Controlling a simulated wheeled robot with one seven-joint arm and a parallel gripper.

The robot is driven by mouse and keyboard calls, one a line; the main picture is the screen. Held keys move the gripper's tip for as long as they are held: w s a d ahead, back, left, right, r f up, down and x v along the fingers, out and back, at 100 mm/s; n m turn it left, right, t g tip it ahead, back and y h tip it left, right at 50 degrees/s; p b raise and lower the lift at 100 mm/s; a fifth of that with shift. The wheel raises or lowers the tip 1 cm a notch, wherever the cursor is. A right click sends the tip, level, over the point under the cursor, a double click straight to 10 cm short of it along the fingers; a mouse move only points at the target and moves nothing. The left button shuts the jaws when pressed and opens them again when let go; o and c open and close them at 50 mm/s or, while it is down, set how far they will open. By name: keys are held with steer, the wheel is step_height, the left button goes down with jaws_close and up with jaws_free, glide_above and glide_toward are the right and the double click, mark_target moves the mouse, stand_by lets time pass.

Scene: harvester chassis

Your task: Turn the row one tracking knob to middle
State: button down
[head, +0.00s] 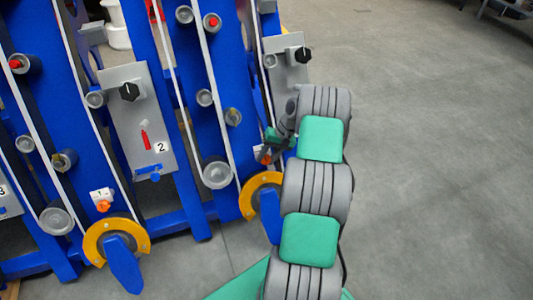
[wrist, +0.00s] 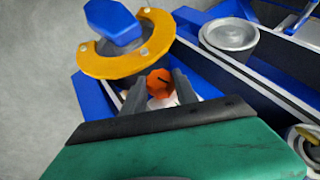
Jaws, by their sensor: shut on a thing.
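The row one tracking knob is a small orange knob (wrist: 159,83) with a dark mark on its face, on a white mount. In the wrist view it sits between the two dark fingers of my gripper (wrist: 160,88), which is shut on it. In the head view the orange knob (head: 262,155) shows low on the rightmost blue row unit, partly hidden by my gripper (head: 269,148). The exact angle of its mark is too small to read.
A yellow ring with a blue arm (wrist: 125,50) is close beside my gripper. A grey roller (wrist: 230,38) stands on the right. Open grey floor (head: 430,130) lies to the right.

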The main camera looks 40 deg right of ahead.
steer(key=shift+s+d+m+t+y+p, duration=0.15)
steer(key=shift+m+t+y+p, duration=0.4)
steer(key=shift+m+t+y, duration=0.35)
steer(key=c, duration=0.9)
jaws_free()
steer(key=shift+c, duration=0.2)
steer(key=p+v, duration=0.2)
steer(key=v, duration=0.5)
steer(key=shift+d+r, duration=0.25)
steer(key=shift+d, duration=0.05)
